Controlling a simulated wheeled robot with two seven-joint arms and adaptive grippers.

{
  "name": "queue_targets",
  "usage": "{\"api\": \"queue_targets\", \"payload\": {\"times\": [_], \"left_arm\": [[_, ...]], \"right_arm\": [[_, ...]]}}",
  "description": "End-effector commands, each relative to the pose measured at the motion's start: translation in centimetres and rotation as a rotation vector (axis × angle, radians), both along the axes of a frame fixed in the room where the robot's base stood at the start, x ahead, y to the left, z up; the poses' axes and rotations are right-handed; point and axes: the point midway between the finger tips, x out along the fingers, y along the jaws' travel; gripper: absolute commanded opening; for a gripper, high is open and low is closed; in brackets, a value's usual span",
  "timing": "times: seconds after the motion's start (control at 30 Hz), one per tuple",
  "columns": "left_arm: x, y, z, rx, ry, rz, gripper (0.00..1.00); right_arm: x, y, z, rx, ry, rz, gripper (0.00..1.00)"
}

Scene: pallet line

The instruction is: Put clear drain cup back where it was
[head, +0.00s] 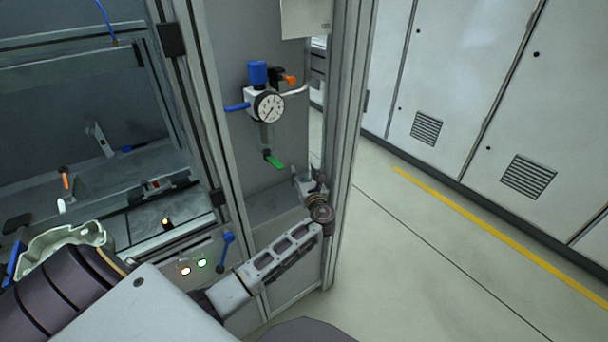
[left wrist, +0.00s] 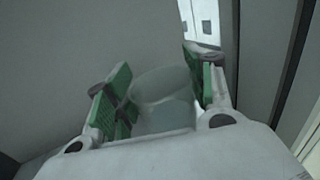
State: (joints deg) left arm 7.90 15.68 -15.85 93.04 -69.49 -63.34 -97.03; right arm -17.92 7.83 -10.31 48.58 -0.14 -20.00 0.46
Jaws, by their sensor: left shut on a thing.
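My left gripper (head: 309,184) is beside the cabinet's upright post, to the lower right of the air regulator. In the left wrist view the green-padded fingers (left wrist: 163,98) are shut on the clear drain cup (left wrist: 160,108), a pale see-through cup between them. My right gripper is not in view.
The cabinet's metal post (head: 346,130) stands just right of my gripper. A blue handle (head: 226,250) and lit buttons sit on the panel below. A cream casting (head: 62,238) lies at left. The floor (head: 420,260) at right is open, with grey cabinets (head: 470,90) beyond.

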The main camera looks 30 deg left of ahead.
Motion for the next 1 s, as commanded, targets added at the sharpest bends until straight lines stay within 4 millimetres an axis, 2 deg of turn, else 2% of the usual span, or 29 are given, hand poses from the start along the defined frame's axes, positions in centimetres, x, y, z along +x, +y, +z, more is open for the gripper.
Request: {"api": "queue_targets", "payload": {"times": [0.07,0.1,0.23,0.7,1.0], "left_arm": [[0.0,0.0,-0.2,0.001,0.001,0.000,0.34],[0.0,0.0,-0.2,0.000,0.000,0.000,0.57],[0.0,0.0,-0.2,0.001,0.001,0.000,0.74],[0.0,0.0,0.2,0.000,0.000,0.000,0.75],[-1.8,-2.0,0.1,-0.001,0.002,-0.001,0.75]], "right_arm": [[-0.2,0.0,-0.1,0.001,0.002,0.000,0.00],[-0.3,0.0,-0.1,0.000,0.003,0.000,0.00],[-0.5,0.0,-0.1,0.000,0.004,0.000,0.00],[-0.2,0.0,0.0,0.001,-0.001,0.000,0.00],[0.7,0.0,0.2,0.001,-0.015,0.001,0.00]]}}
